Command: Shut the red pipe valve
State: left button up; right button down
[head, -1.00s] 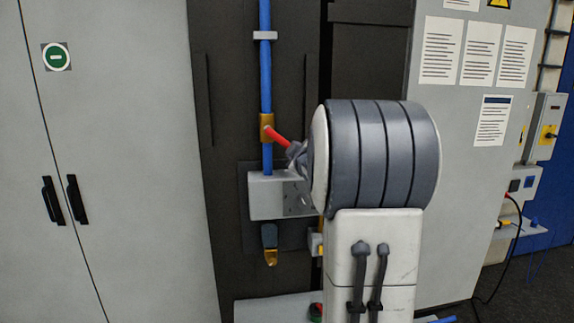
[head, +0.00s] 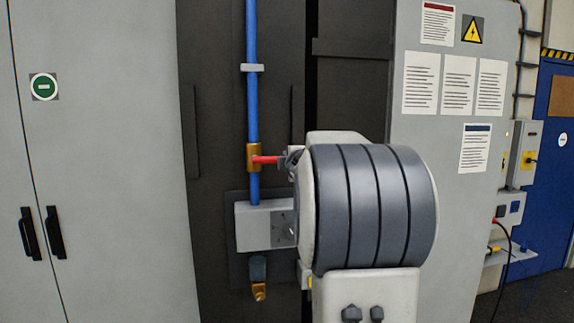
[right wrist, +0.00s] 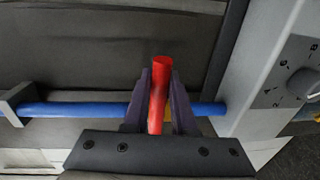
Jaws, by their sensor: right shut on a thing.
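The red valve handle (head: 265,160) sticks out to the right from the brass valve body (head: 252,158) on the vertical blue pipe (head: 251,100). It lies about level, roughly square across the pipe. My right gripper (head: 284,158) is at the handle's outer end, partly hidden by my own arm. In the right wrist view, the red handle (right wrist: 158,98) sits between the two dark fingers of my right gripper (right wrist: 160,90), which is shut on it. The blue pipe (right wrist: 75,109) passes behind. My left gripper is not in view.
A grey box (head: 255,226) with a dial sits on the pipe below the valve, close to my right arm. A brass-tipped fitting (head: 259,290) hangs lower. Grey cabinet doors (head: 110,150) stand at the left, and a grey panel with notices (head: 440,180) at the right.

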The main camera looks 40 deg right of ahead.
jog(key=shift+r, duration=0.15)
dwell(0.3)
jog(key=c, duration=0.7)
grip_release()
jog(key=shift+c, duration=0.2)
jog(key=v, duration=1)
jog(key=shift+s, duration=0.2)
jog(key=shift+a, duration=0.15)
